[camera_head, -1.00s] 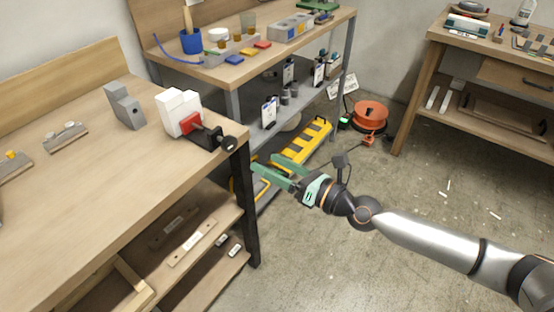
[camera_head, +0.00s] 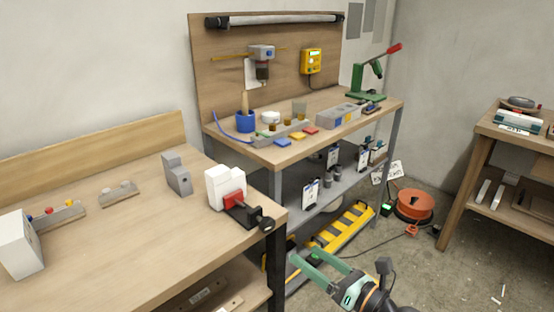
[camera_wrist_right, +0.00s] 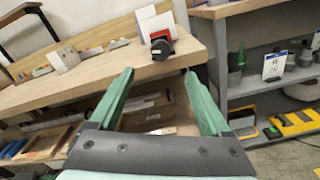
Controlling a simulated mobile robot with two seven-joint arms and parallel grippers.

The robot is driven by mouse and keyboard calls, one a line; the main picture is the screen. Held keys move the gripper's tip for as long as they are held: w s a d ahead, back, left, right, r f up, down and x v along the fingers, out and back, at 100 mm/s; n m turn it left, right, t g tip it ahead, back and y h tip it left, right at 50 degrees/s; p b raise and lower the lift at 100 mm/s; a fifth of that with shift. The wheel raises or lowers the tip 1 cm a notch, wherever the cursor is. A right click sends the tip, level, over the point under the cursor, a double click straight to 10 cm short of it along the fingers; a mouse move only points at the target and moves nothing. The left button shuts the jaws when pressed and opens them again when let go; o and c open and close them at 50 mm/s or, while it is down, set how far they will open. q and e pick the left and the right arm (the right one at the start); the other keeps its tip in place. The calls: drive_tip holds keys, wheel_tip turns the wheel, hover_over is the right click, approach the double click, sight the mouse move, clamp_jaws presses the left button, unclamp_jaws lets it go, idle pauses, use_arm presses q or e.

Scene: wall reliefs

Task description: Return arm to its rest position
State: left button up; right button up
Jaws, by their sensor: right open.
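My right gripper (camera_head: 302,273) has green fingers and shows at the bottom of the head view, in front of the gap between the left bench and the shelved bench. Its fingers are apart with nothing between them. In the right wrist view the open fingers (camera_wrist_right: 158,100) point toward the front edge of the left bench (camera_wrist_right: 95,78). Most of my right arm lies below the head view. My left gripper is not in either view.
On the left bench's corner sit a white block (camera_head: 224,185) and a red-black clamp (camera_head: 248,212). An orange cable reel (camera_head: 414,205) stands farther back. Floor at lower right is mostly clear.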

drive_tip(key=s+a+f+n+g+h+p, duration=0.1)
drive_tip(key=s+f+n+p, duration=0.3)
drive_tip(key=n, duration=0.6)
drive_tip(key=s+a+f+n+g+h+p, duration=0.1)
drive_tip(key=s+a+f+n+h+p, duration=0.15)
drive_tip(key=s+n, duration=0.55)
use_arm(q)
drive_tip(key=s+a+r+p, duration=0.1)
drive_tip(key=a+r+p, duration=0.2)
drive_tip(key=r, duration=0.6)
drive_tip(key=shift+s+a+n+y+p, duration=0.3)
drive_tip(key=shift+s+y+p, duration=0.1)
drive_tip(key=shift+p, duration=0.7)
use_arm(e)
drive_tip(key=s+d+f+n+g+h, duration=0.2)
drive_tip(key=s+d+f+n+h, duration=0.3)
drive_tip(key=n, duration=1.1)
drive_tip(key=s+d+f, duration=0.2)
drive_tip(key=s+d, duration=0.2)
drive_tip(key=s, duration=0.1)
drive_tip(key=shift+f+n+g, duration=0.15)
drive_tip(key=shift+n+g, duration=0.15)
drive_tip(key=shift+h, duration=0.25)
